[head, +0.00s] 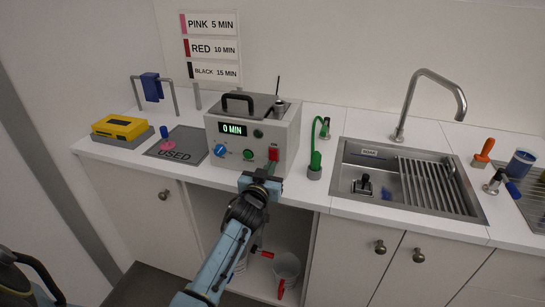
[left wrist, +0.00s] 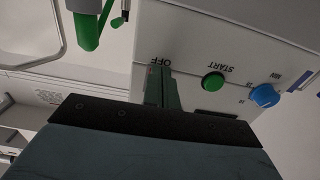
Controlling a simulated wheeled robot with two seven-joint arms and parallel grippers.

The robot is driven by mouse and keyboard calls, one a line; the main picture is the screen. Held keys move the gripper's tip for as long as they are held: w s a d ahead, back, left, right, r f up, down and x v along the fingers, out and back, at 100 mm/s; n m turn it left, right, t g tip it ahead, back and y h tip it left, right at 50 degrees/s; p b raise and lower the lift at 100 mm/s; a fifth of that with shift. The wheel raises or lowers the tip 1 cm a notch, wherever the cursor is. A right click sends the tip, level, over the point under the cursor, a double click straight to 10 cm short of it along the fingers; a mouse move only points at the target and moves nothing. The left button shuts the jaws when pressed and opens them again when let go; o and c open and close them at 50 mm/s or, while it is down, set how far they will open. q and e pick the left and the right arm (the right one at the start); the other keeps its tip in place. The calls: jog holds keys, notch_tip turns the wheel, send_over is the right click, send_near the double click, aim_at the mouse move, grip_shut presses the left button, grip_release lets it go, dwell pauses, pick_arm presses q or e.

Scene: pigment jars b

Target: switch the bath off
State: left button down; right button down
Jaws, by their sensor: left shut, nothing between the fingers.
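The bath (head: 225,165) is a pale box with a dark lid and handle on the counter. Its display (head: 233,129) reads 0 MIN. The front has a blue knob (head: 219,151), a green START button (head: 248,155) and a red switch (head: 273,153) at the right. My left gripper (head: 270,169) is shut and empty, its tips at or just below the red switch. In the left wrist view its fingers (left wrist: 162,88) reach the front beside the OFF label (left wrist: 160,62) and hide the switch. I cannot tell whether they touch it. My right gripper is not in view.
A green hose fitting (head: 315,165) stands right of the bath, then a sink (head: 345,185) with a tall tap (head: 408,100). A grey USED mat (head: 190,158) and a yellow box (head: 120,127) lie to the left.

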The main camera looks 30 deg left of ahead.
pick_arm(q)
jog(key=p+v, duration=0.2)
jog(key=v, duration=1.5)
jog(key=shift+p, duration=0.4)
jog(key=shift+s+f, duration=0.1)
jog(key=s+d+f+m+g+h, duration=0.1)
jog(key=s+d+f+g, duration=0.25)
jog(key=f, duration=0.75)
jog(key=s+d+f+m+g+h, duration=0.15)
jog(key=s+f, duration=0.25)
jog(key=f, duration=0.6)
jog(key=s+d+f+m+g+h, duration=0.1)
jog(key=s+d+f+g+h, duration=0.2)
jog(key=f, duration=0.8)
jog(key=s+a+f+m+g, duration=0.1)
jog(key=s+f+g, duration=0.3)
jog(key=s, duration=1)
jog(key=s+a+f+g+y+b, duration=0.1)
jog(key=s+f+g, duration=0.3)
jog(key=s+f, duration=0.7)
jog(key=s, duration=0.4)
jog(key=shift+f+m, duration=0.2)
jog(key=shift+m, duration=0.15)
